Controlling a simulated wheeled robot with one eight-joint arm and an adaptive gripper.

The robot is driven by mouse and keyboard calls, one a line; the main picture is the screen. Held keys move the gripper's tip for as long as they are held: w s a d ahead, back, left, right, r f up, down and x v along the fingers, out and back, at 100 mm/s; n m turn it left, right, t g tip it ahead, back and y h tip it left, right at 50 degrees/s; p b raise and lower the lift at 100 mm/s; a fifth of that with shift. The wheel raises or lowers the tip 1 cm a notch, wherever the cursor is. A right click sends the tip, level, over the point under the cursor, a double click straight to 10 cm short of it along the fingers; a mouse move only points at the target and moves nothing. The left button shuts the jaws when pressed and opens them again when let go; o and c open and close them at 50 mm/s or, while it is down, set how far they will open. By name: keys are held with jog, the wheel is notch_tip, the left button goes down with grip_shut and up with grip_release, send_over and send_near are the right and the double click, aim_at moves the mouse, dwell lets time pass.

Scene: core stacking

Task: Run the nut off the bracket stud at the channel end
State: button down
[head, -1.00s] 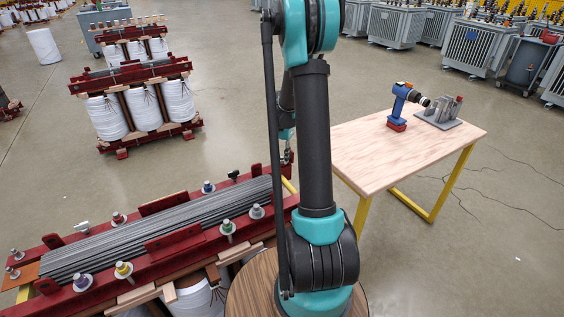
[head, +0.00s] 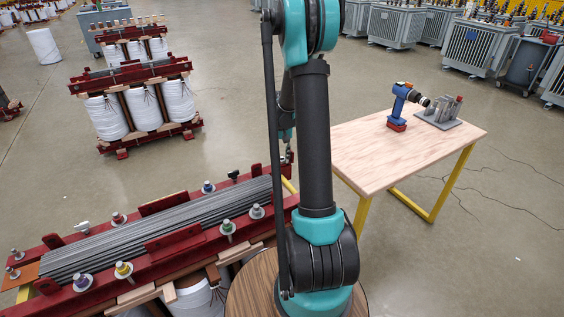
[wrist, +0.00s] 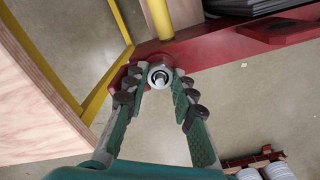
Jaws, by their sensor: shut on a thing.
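In the wrist view, my gripper (wrist: 158,80) has its two green, dark-jointed fingers closed in on the nut (wrist: 152,73), a pale ring on the stud at the channel end. The bright round tip of the bracket stud (wrist: 161,80) shows in the nut's middle. The stud stands at the end of the red channel (wrist: 220,42), on a red bracket. How far the nut sits along the stud I cannot tell.
The grey laminated core (head: 160,234) lies between red clamps with several coloured studs. A wooden table (head: 400,150) stands at the right, holding a blue drill (head: 400,105) and a grey fixture (head: 440,115). In the wrist view a table's wooden edge (wrist: 40,90) is close at left, with yellow legs beside it.

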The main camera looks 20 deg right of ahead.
jog(key=n, duration=0.3)
jog(key=shift+n, duration=0.4)
jog(key=n, duration=0.4)
jog(key=shift+n, duration=0.3)
jog(key=n, duration=0.3)
jog(key=shift+n, duration=0.6)
